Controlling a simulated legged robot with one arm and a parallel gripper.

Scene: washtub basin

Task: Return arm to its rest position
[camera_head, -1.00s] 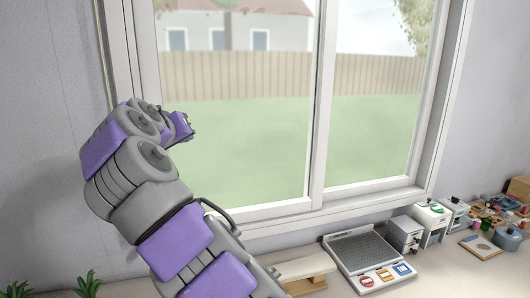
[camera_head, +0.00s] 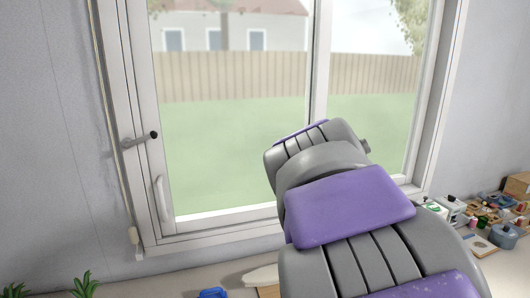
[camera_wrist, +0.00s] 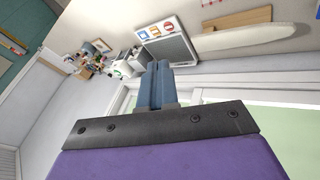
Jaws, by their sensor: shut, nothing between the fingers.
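My gripper (camera_wrist: 158,85) shows in the wrist view as two blue-grey fingers lying together, shut with nothing between them. They point at the wall and counter area, beyond a dark bolted bar and a purple block of mine. In the head view, my grey and purple arm (camera_head: 345,205) rises from the lower right and stands in front of the window. My gripper is hidden behind the arm links there.
The window (camera_head: 230,150) with its handle (camera_head: 140,140) is behind the arm. A pale board (camera_head: 262,276) and a blue object (camera_head: 213,293) lie on the counter. Small items and a pot (camera_head: 505,236) crowd the right. Plants (camera_head: 85,285) stand at left.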

